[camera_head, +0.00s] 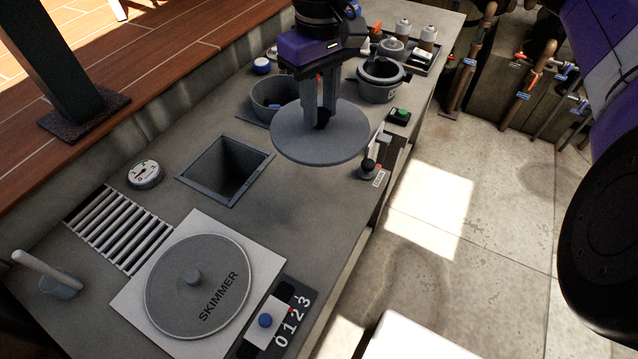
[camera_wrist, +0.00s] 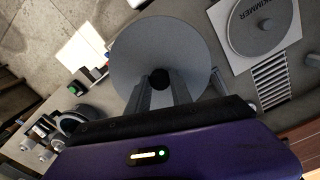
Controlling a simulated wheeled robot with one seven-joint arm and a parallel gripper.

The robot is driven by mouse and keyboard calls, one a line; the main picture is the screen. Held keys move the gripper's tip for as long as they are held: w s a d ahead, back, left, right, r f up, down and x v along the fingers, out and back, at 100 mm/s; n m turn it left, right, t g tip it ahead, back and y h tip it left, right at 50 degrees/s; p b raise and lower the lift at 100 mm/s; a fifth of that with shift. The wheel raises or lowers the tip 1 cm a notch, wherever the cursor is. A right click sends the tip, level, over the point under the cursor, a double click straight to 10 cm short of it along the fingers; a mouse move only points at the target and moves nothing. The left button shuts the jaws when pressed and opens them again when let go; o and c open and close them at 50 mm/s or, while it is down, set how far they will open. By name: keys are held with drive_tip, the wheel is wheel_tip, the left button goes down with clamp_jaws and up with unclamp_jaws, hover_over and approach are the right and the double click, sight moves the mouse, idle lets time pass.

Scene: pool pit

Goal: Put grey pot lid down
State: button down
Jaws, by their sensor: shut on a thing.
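The grey pot lid (camera_head: 348,140) is a flat round disc held up over the counter, near the front edge. My gripper (camera_head: 322,119) is above it, with its fingers shut on the dark knob at the lid's middle. In the wrist view the lid (camera_wrist: 140,50) looks roughly level, and my gripper (camera_wrist: 159,82) closes on its knob. A grey open pot (camera_head: 379,79) stands behind and to the right of the lid. A grey bowl (camera_head: 268,92) stands behind the lid to the left, its near part partly hidden by the lid and gripper.
A square opening (camera_head: 227,168) lies left of the lid. A round SKIMMER cover (camera_head: 197,285) sits front left, beside a slatted grate (camera_head: 118,228). A lever (camera_head: 370,168) and a green button (camera_head: 402,113) are near the counter's right edge. A tray with containers (camera_head: 428,62) stands at the back.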

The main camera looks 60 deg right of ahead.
sight(320, 133)
wheel_tip(320, 133, down, 18)
drive_tip(key=shift+r+p, duration=0.25)
drive_tip(key=shift+p, duration=0.95)
drive_tip(key=shift+f, duration=0.3)
drive_tip(key=shift+f+b, duration=0.2)
drive_tip(key=shift+b, duration=0.1)
drive_tip(key=c, duration=1.1)
unclamp_jaws()
drive_tip(key=shift+r, duration=0.1)
drive_tip(key=shift+c, duration=0.2)
drive_tip(key=shift+r, duration=0.1)
drive_tip(key=shift+r+p, duration=0.2)
drive_tip(key=shift+p, duration=0.2)
wheel_tip(320, 133, up, 12)
drive_tip(key=shift+f+b, duration=0.15)
drive_tip(key=shift+b, duration=0.75)
